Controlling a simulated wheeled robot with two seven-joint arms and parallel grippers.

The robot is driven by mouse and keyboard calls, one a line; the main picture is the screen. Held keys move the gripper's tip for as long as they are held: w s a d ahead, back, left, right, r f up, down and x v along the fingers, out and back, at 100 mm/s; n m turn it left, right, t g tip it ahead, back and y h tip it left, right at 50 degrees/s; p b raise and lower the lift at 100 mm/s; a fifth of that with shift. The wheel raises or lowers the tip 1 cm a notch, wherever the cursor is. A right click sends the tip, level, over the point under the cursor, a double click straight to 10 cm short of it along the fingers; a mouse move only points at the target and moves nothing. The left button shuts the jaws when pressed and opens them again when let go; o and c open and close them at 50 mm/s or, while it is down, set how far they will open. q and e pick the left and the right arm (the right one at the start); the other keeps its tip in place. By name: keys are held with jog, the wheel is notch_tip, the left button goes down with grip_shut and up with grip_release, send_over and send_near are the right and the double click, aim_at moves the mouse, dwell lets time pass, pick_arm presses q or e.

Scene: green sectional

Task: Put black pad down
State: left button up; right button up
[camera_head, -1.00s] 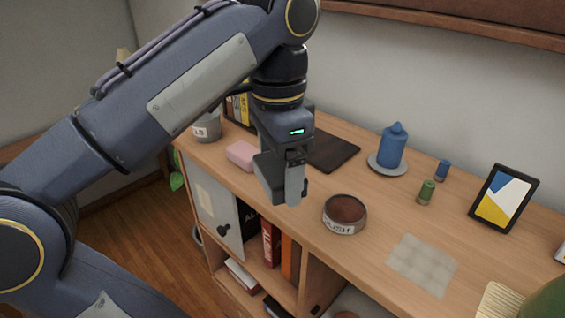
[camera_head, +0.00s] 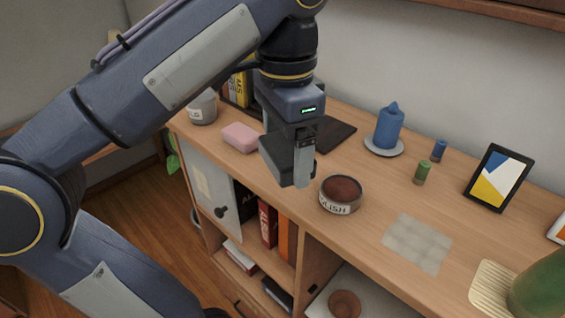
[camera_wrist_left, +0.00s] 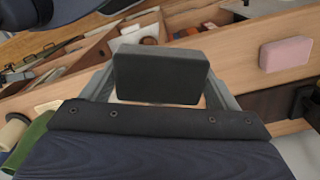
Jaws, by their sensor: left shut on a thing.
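My left gripper (camera_head: 291,168) hangs over the front part of the wooden cabinet top (camera_head: 385,206), just left of the round polish tin. It is shut on a black pad, a dark block that shows clearly between the fingers in the left wrist view (camera_wrist_left: 160,75). In the head view the pad (camera_head: 279,161) is partly hidden by the gripper. I cannot tell whether it touches the top. My right gripper is not in view.
Near the gripper are the polish tin (camera_head: 341,193), a pink block (camera_head: 241,137) and a dark flat slab (camera_head: 333,133). A blue candle (camera_head: 388,129), small blue and green cylinders and a picture frame (camera_head: 497,178) stand farther right. A pale patterned square (camera_head: 417,242) lies in front.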

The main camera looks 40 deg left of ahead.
pick_arm(q)
jog(key=shift+w+f, duration=0.15)
jog(key=shift+w, duration=0.15)
jog(key=w+a+f, duration=0.2)
jog(key=w, duration=0.1)
jog(key=w+a+f, duration=0.6)
jog(key=shift+w+f+p, duration=0.1)
jog(key=shift+w+p, duration=0.05)
jog(key=shift+p, duration=0.2)
jog(key=shift+w+a+f, duration=0.2)
jog(key=shift+w+f, duration=0.1)
jog(key=shift+f, duration=0.15)
jog(key=shift+w+a+f, duration=0.15)
jog(key=shift+f, duration=1.65)
jog(key=shift+f, duration=0.2)
jog(key=o, duration=0.8)
